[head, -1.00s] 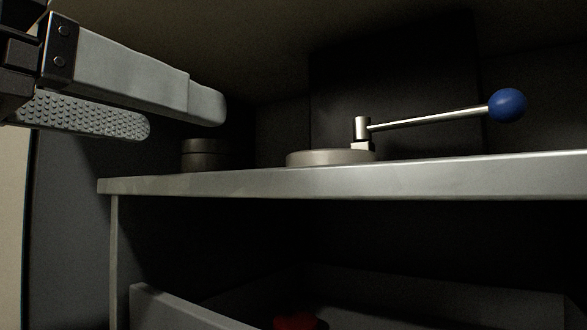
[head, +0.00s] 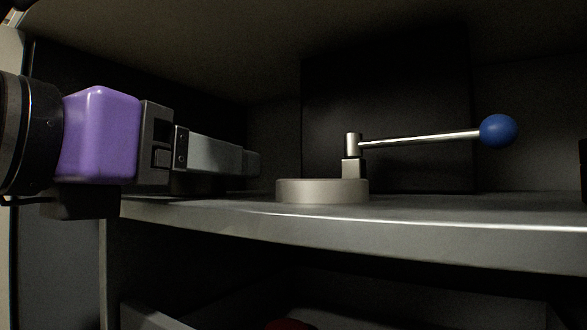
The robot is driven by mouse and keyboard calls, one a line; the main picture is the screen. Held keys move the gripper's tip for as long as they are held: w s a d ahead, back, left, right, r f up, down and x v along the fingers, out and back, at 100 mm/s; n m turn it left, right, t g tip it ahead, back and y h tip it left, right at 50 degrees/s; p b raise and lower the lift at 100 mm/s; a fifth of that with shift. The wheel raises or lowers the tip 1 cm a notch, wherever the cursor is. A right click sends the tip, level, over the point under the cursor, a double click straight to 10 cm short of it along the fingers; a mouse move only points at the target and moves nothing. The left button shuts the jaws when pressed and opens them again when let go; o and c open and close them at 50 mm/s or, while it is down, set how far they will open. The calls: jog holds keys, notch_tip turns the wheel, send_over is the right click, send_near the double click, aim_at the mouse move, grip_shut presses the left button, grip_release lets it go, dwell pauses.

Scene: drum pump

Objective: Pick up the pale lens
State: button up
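I cannot make out a pale lens for certain in the head view. My gripper (head: 248,162) reaches in from the left, low over the left part of the metal shelf (head: 420,222). It is seen side-on, with the near finger covering most of the far one, so its opening and any content between the fingers are hidden. A pale round disc (head: 322,191) sits on the shelf to the right of the fingertips, apart from them in the picture. It is the base of a crank lever.
The crank's metal rod (head: 420,139) extends right above the shelf to a blue ball knob (head: 498,131). A dark panel (head: 390,90) stands behind. Below the shelf, part of a red thing (head: 290,325) shows. A dark object (head: 583,170) is cut off at the right edge.

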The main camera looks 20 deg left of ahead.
jog(key=c, duration=1.5)
jog(key=shift+r, duration=0.15)
